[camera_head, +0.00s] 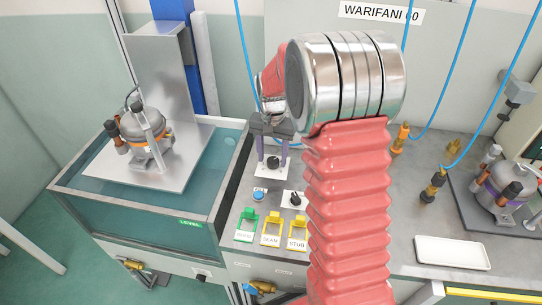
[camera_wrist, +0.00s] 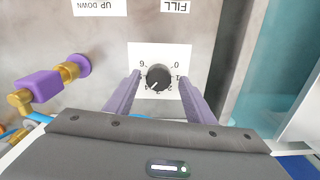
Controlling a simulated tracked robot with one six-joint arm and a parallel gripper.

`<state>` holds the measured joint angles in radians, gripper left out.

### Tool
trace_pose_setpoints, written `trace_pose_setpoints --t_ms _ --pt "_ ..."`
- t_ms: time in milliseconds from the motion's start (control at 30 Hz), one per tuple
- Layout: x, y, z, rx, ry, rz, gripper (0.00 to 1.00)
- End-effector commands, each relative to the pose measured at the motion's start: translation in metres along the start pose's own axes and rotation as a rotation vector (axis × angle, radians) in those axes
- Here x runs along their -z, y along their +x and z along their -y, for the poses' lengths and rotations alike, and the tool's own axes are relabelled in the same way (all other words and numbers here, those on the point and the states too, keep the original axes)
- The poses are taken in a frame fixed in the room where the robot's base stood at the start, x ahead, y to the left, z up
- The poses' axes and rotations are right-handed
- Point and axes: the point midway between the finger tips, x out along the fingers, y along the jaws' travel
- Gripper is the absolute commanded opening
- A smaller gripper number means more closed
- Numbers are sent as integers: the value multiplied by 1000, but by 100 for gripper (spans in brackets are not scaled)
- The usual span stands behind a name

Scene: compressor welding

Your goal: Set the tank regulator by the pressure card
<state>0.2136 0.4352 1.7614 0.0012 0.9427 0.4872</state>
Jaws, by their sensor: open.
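The regulator is a black knob (camera_wrist: 158,77) on a white numbered dial plate (camera_wrist: 140,50). In the wrist view the dial is upside down, and the knob's white mark points down-left, seemingly near 4. In the head view the knob (camera_head: 273,162) sits on the bench panel just below my gripper (camera_head: 273,153). My gripper (camera_wrist: 160,80) is open, with its purple fingers on either side of the knob. Contact with the knob cannot be told. I cannot make out a pressure card with certainty; small labelled green and yellow stands (camera_head: 270,229) are on the panel.
A second knob (camera_head: 295,199) and a blue button (camera_head: 258,195) are close by. A water tank (camera_head: 75,190) holding a compressor (camera_head: 146,140) is at left. Another compressor (camera_head: 503,187) and a white tray (camera_head: 452,252) are at right. Blue hoses hang behind.

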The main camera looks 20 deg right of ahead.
Motion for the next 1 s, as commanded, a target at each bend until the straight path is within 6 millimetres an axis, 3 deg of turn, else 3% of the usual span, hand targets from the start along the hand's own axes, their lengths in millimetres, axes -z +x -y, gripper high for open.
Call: trace_pose_setpoints --t_ms 367,1000 --pt "1 -12 0 0 0 -1 49" --pt "2 -117 1 1 0 -2 49"
